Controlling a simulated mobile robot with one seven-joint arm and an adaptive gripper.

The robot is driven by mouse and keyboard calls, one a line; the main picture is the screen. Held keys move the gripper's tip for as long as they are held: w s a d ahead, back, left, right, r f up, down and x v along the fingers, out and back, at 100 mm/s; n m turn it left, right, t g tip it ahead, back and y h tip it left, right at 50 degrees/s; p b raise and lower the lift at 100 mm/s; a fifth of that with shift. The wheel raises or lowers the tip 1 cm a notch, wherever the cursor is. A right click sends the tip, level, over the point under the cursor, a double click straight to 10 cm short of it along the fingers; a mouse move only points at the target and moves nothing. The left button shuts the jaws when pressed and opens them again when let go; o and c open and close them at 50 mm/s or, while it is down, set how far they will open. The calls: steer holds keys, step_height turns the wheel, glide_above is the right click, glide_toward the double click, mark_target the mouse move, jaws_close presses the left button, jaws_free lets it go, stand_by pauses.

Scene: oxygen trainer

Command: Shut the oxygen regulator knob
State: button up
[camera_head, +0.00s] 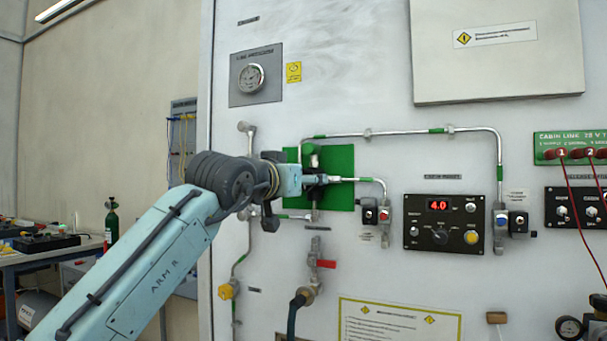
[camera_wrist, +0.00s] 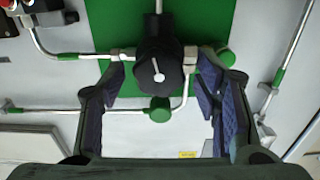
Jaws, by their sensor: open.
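The oxygen regulator knob, black with a white pointer mark (camera_wrist: 159,63), shows in the wrist view in front of a green plate (camera_wrist: 108,22). My gripper (camera_wrist: 160,72) is open, with one finger on each side of the knob. Gaps show between the fingers and the knob, and nothing is held. In the head view my gripper (camera_head: 314,181) is at the green plate (camera_head: 342,163) on the white wall panel, and it hides most of the knob. Whether the fingertips reach past the knob's face cannot be told.
Metal pipes (camera_head: 420,133) with green bands run around the plate. A black control box with a red 4.0 display (camera_head: 440,206) is to the right. A red-handled valve (camera_head: 326,264) is below.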

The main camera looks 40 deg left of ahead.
steer(key=shift+w+a, duration=0.1)
steer(key=shift+w, duration=0.35)
steer(key=c, duration=1.1)
steer(key=shift+c, duration=0.2)
steer(key=shift+n, duration=0.3)
